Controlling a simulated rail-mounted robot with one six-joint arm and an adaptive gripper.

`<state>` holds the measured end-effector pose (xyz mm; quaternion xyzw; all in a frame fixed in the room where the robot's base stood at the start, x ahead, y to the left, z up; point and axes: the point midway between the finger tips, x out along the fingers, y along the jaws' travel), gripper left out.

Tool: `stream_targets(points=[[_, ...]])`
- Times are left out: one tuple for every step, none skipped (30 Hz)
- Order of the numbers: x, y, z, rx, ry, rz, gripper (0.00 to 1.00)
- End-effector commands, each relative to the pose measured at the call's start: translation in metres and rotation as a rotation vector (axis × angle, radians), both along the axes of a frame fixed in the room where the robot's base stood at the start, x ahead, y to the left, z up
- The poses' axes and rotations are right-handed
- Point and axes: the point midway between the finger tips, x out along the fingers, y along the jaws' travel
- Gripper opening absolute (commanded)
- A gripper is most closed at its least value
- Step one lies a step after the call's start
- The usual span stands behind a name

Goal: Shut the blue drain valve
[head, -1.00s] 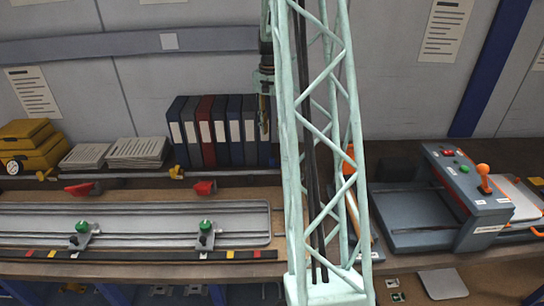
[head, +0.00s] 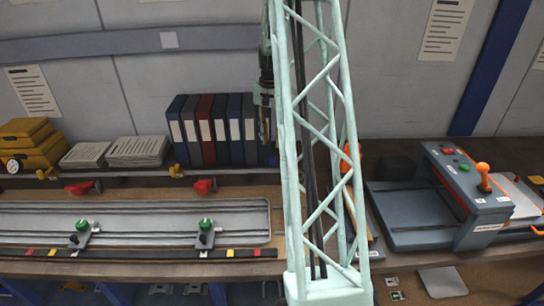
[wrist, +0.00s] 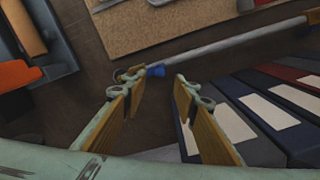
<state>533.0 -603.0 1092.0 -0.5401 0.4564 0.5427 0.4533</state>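A small blue part (wrist: 155,70), which looks like the drain valve's handle, sits near the end of a grey pipe in the wrist view. Its exact handle angle is too small to tell. My gripper (wrist: 154,84) is open and empty, with its two tan fingers on either side of the line to the blue part. It seems apart from the part, though the depth is hard to judge. In the head view my gripper (head: 265,128) hangs beside the binders, partly behind my lattice mast. The blue valve does not show there and may be hidden by the mast.
Upright binders (head: 213,132) stand close to the gripper; in the wrist view the binders (wrist: 262,115) are at the right. Yellow valves (head: 177,171) and red handles (head: 205,187) lie left along the bench. A grey machine (head: 455,195) with an orange lever stands right.

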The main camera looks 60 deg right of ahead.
Motion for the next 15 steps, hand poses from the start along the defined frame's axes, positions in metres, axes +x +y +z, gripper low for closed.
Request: stream_targets(points=[[0.000,0.000,-0.008,0.002,0.001,0.000,0.27],[0.000,0.000,-0.012,0.002,0.001,0.000,0.27],[-0.001,0.001,-0.017,0.002,0.001,0.000,0.27],[-0.001,0.001,-0.021,0.002,0.001,0.000,0.27],[-0.001,0.000,-0.025,0.002,0.001,0.000,0.27],[-0.001,0.001,-0.031,0.002,0.001,0.000,0.27],[-0.001,0.001,-0.035,0.002,0.001,0.000,0.27],[-0.001,0.001,-0.038,0.003,0.002,0.000,0.27],[-0.001,0.000,-0.043,0.002,0.001,0.000,0.27],[-0.001,0.000,-0.047,0.001,0.001,0.000,0.27],[-0.001,0.000,-0.051,0.001,0.001,0.000,0.27],[-0.001,0.000,-0.055,0.002,0.001,0.000,0.27],[-0.001,0.000,-0.059,0.002,0.001,0.000,0.27],[-0.001,0.000,-0.062,0.002,0.001,0.000,0.27],[0.000,0.000,-0.066,0.001,0.000,0.000,0.27]])
